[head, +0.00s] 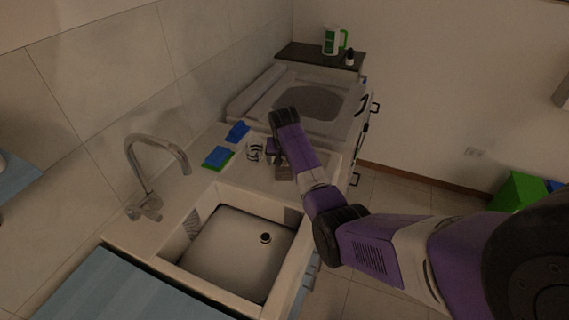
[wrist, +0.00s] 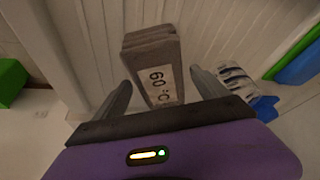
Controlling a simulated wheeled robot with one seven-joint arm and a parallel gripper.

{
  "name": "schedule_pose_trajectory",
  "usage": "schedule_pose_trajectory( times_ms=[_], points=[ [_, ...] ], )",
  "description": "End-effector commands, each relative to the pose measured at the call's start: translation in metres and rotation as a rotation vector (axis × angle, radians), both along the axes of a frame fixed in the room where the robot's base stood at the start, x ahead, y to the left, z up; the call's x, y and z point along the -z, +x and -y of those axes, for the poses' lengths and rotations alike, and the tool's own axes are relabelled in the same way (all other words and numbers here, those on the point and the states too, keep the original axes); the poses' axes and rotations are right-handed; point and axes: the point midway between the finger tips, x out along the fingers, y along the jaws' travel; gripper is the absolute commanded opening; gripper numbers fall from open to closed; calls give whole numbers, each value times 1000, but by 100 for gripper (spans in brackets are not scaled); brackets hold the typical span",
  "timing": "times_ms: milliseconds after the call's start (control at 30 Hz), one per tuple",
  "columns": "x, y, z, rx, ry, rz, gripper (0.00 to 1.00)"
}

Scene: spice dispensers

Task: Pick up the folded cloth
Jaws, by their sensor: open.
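The folded cloth (wrist: 150,50) is a grey-brown stack of folds with a white label reading "60°C" in the wrist view. In the head view the cloth (head: 284,174) is a small brown patch on the counter, partly hidden by my arm. My gripper (wrist: 160,78) is open, with one finger to each side of the cloth's near, labelled end. I cannot tell how deep the cloth lies between the fingers; neither finger appears to touch it. In the head view the gripper (head: 275,152) is over the counter by the cloth, mostly hidden.
A striped white and dark item (head: 254,152) stands just left of the cloth. A blue and green sponge-like stack (head: 217,157) and a blue item (head: 237,131) lie further left. The sink (head: 225,255) is in front, the stove (head: 308,102) behind.

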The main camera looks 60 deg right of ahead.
Motion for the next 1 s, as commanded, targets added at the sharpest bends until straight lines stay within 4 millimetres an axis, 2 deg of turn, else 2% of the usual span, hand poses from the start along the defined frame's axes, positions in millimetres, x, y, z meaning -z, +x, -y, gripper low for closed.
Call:
schedule_pose_trajectory(
  times_ms=[133, 367, 700, 733, 767, 1000],
  points=[
    [7, 1, 2, 0, 0, 0, 84],
    [7, 2, 3, 0, 0, 1, 82],
    [7, 2, 2, 0, 0, 1, 15],
    [7, 2, 3, 0, -1, 2, 14],
    [7, 2, 3, 0, -1, 2, 7],
    [5, 2, 3, 0, -2, 2, 7]
  ],
)
